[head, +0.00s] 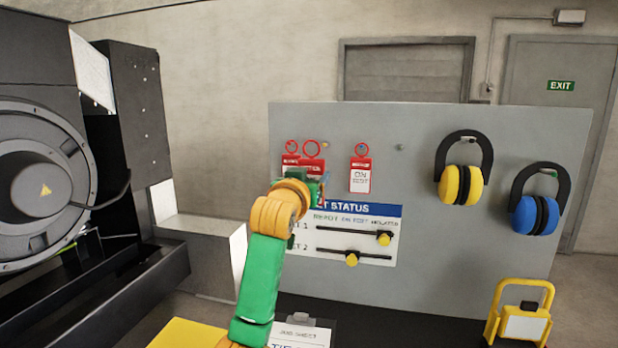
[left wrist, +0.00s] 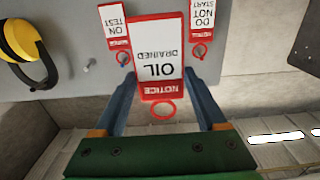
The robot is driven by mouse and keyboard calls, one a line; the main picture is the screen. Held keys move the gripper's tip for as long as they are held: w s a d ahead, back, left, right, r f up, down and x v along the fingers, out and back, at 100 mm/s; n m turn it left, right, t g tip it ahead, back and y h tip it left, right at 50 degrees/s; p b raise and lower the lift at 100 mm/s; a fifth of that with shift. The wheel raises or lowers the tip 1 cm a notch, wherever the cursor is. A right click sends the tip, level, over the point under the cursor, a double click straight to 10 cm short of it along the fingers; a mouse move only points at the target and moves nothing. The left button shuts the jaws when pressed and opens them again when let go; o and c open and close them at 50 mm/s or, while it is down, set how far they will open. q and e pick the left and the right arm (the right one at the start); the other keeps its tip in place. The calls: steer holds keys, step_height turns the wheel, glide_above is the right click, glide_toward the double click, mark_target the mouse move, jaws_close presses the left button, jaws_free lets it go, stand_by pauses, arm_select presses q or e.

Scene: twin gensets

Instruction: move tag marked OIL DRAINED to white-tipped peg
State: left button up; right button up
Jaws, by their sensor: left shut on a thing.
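The OIL DRAINED tag (left wrist: 158,62), white with a red NOTICE band, is clamped between the fingers of my left gripper (left wrist: 168,85) in the left wrist view, upside down there. Its red ring (left wrist: 163,109) shows no peg through it. In the head view my left gripper (head: 312,190) is in front of the board, hiding most of the tag; the ring (head: 312,148) shows above. A bare pale-tipped peg (head: 400,147) stands right of the ON TEST tag (head: 360,178); it also shows in the left wrist view (left wrist: 90,63). Whether its tip is white is hard to tell.
Another red tag (head: 291,160) hangs left of the held one; it reads DO NOT START in the left wrist view (left wrist: 202,20). A yellowish peg tip (head: 325,146) shows nearby. Yellow earmuffs (head: 461,183) and blue earmuffs (head: 535,213) hang at right. A status panel (head: 370,212) with sliders lies below.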

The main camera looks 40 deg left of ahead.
arm_select(q)
steer(key=shift+s+d+f, duration=0.1)
steer(key=shift+s, duration=0.05)
steer(key=shift+s+d+b, duration=0.15)
steer(key=shift+s+b, duration=0.2)
steer(key=shift+b, duration=0.05)
steer(key=b+v, duration=0.1)
steer(key=v, duration=0.6)
steer(key=shift+b, duration=0.4)
